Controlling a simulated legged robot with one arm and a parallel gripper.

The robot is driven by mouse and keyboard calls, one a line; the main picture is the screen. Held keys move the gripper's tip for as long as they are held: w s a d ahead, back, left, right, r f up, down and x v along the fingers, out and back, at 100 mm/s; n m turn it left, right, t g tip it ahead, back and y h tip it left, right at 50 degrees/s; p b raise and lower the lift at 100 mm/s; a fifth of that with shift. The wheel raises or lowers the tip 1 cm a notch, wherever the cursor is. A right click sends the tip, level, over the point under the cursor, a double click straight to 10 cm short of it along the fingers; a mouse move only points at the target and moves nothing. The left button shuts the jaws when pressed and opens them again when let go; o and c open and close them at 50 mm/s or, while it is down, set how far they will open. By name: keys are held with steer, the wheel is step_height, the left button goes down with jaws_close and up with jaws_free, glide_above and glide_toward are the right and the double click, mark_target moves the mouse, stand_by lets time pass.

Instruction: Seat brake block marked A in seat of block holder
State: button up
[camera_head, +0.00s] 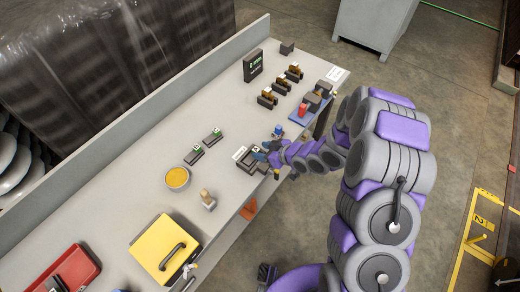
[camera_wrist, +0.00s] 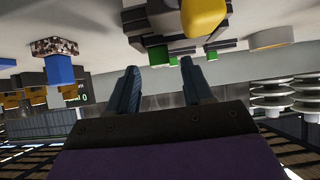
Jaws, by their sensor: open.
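My gripper (camera_head: 267,145) is over the front part of the bench, at the block holder. In the wrist view my gripper (camera_wrist: 159,68) has its two blue fingers spread, with nothing between them. The dark block holder (camera_head: 246,163) lies under and beside the fingers, partly hidden by them. Two dark brake blocks with green marks, a nearer one (camera_head: 195,153) and a farther one (camera_head: 212,137), lie apart on the bench left of the holder. Their letters are too small to read. The wrist view shows green patches (camera_wrist: 158,55) beyond the fingertips.
A yellow bowl (camera_head: 177,178), a brush-like tool (camera_head: 208,200), a yellow case (camera_head: 164,248) and a red tray (camera_head: 72,272) are along the bench (camera_head: 125,190). Brown-and-black parts (camera_head: 280,86) and a dark sign (camera_head: 253,65) stand at the far end.

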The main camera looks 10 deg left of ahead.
steer(key=p+v, duration=0.2)
steer(key=v, duration=0.8)
